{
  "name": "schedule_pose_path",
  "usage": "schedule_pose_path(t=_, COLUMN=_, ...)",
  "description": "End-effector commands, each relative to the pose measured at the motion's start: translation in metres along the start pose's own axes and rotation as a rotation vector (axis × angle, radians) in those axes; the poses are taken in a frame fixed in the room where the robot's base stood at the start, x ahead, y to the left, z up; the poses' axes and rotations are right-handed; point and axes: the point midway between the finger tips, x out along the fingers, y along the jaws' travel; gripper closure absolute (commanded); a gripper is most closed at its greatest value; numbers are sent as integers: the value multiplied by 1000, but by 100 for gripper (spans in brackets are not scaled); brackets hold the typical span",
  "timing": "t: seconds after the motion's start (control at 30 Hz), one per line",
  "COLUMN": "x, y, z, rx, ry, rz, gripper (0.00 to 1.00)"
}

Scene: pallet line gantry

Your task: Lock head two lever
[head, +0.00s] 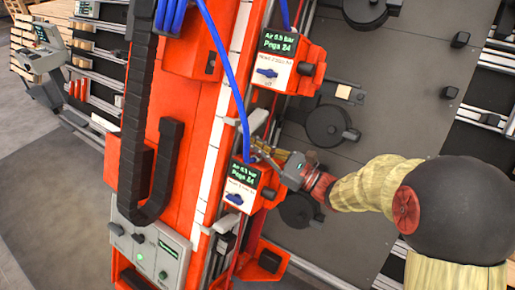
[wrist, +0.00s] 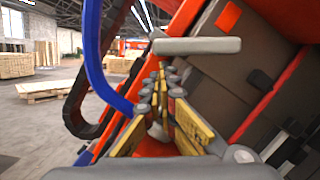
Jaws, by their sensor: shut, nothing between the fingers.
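Two orange head units with small green-text displays sit one above the other on the gantry column in the head view. The upper unit (head: 291,62) has a blue lever (head: 267,73) on a white label. The lower unit (head: 246,184) has a similar blue lever (head: 234,198). The label print is too small to tell surely which is head two. My gripper (head: 262,150) is shut and empty at the top right of the lower unit. In the wrist view its yellow-padded fingers (wrist: 163,75) point toward a pale grey bar (wrist: 197,46); contact is unclear.
A blue hose (head: 224,70) runs down to the lower unit and also passes left of my fingers in the wrist view (wrist: 95,60). A black cable chain (head: 137,110) hangs at left. A grey control box (head: 150,247) sits below. A dark panel with round discs (head: 327,125) lies to the right.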

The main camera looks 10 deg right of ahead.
Motion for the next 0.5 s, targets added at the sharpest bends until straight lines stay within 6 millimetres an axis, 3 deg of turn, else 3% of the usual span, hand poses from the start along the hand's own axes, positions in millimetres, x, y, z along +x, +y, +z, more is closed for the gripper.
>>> schedule_pose_path(t=0.5, x=1, y=2, z=6, rx=46, ry=0, rz=-11, gripper=100)
